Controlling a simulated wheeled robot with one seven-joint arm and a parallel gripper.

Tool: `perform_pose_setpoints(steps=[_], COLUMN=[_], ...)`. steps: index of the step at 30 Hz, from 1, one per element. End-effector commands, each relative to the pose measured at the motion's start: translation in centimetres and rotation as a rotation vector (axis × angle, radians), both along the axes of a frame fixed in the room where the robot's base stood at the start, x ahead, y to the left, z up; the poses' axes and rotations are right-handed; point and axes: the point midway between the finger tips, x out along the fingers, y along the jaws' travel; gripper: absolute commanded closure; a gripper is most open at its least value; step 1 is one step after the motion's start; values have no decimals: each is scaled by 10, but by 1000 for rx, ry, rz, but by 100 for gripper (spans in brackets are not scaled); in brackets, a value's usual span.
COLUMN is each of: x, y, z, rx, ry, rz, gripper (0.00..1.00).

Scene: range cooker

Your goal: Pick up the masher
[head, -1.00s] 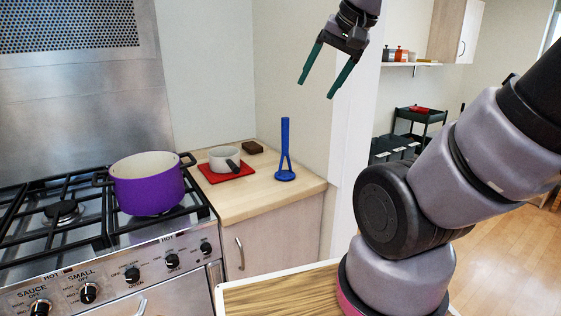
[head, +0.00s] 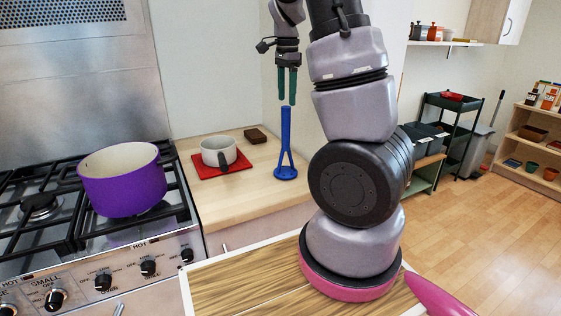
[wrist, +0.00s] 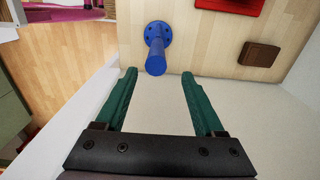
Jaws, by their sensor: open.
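The blue masher (head: 286,148) stands upright on the wooden counter, handle up and round head down, near the counter's right side. It also shows from above in the wrist view (wrist: 156,50), ahead of the fingertips. My gripper (head: 287,102) points down just above the top of the masher's handle in the head view. In the wrist view its two green fingers (wrist: 158,74) are apart with nothing between them. The handle's top lies close to the gap between the fingertips, and I cannot tell the exact height gap.
On the counter (head: 235,205), a grey-white pot (head: 218,150) sits on a red mat (head: 206,172), with a small brown block (head: 255,136) behind. A purple pot (head: 123,182) stands on the cooker at left. A wall rises close behind the masher.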

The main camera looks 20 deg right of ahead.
Motion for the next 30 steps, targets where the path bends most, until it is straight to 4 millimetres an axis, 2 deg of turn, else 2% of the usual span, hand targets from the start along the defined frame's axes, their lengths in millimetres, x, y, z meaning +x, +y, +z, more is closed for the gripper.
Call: perform_pose_setpoints(steps=[6,14,21,24,30], x=[-1,-3,-6,-7,-6], y=[0,2,4,5,5], z=[-36,-57,-92,-99,-100], rx=[0,0,1,2,1], ry=[4,3,2,2,0], rz=[0,2,1,1,3], gripper=[29,29,29,29,29])
